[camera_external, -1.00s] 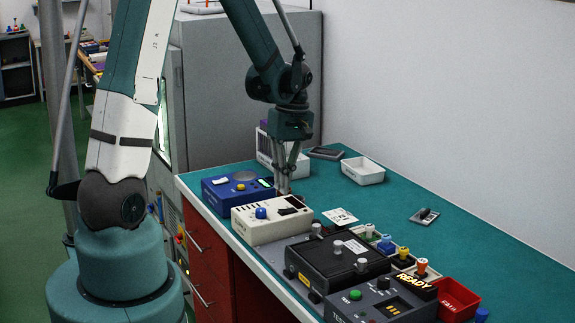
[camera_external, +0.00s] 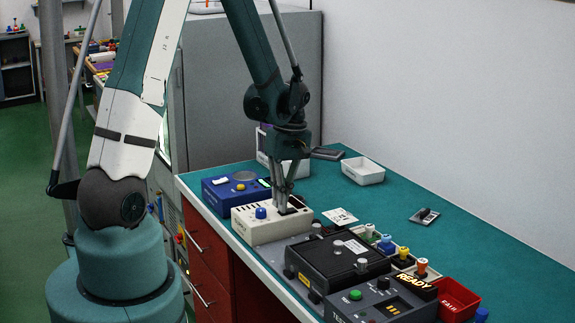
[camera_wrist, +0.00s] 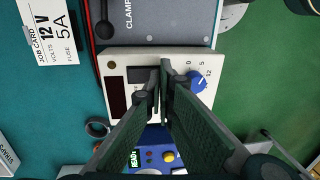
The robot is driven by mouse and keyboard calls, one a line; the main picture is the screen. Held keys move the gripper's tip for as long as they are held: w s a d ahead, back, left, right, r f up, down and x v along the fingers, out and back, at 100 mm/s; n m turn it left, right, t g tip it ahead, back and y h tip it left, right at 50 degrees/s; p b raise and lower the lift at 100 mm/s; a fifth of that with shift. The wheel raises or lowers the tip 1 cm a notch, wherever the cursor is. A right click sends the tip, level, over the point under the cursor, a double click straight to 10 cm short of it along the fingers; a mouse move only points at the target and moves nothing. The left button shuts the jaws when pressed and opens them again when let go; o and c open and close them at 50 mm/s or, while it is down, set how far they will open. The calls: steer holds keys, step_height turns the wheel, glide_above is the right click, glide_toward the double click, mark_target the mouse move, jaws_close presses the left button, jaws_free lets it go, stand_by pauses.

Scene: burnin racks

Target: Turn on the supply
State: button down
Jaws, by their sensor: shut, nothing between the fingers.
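The supply (camera_external: 258,227) is a cream box on the bench. It has a blue knob (camera_external: 261,212), which shows in the wrist view (camera_wrist: 196,81) beside the marks 0, 5 and 12. A dark red display window (camera_wrist: 116,97) on it looks unlit. A black switch (camera_wrist: 139,75) sits near the display. My gripper (camera_external: 283,208) is shut and empty, pointing down at the supply's top by the switch. In the wrist view its fingertips (camera_wrist: 164,72) partly cover the switch area. I cannot tell whether they touch it.
A dark clamp unit (camera_external: 335,262) stands right beside the supply. A blue box (camera_external: 222,190) stands on its other side. A tester reading READY (camera_external: 380,302), a red bin (camera_external: 457,296) and a white tray (camera_external: 362,172) are farther off. A job card (camera_wrist: 53,33) reads 12 V, 5A.

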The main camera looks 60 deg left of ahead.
steer(key=shift+s+f+t+b, duration=0.2)
steer(key=shift+f+t+b, duration=0.3)
steer(key=shift+b, duration=0.35)
steer(key=shift+r, duration=0.1)
steer(key=shift+w+r, duration=0.1)
steer(key=shift+w, duration=0.15)
steer(key=shift+w+r, duration=0.25)
steer(key=shift+w, duration=0.25)
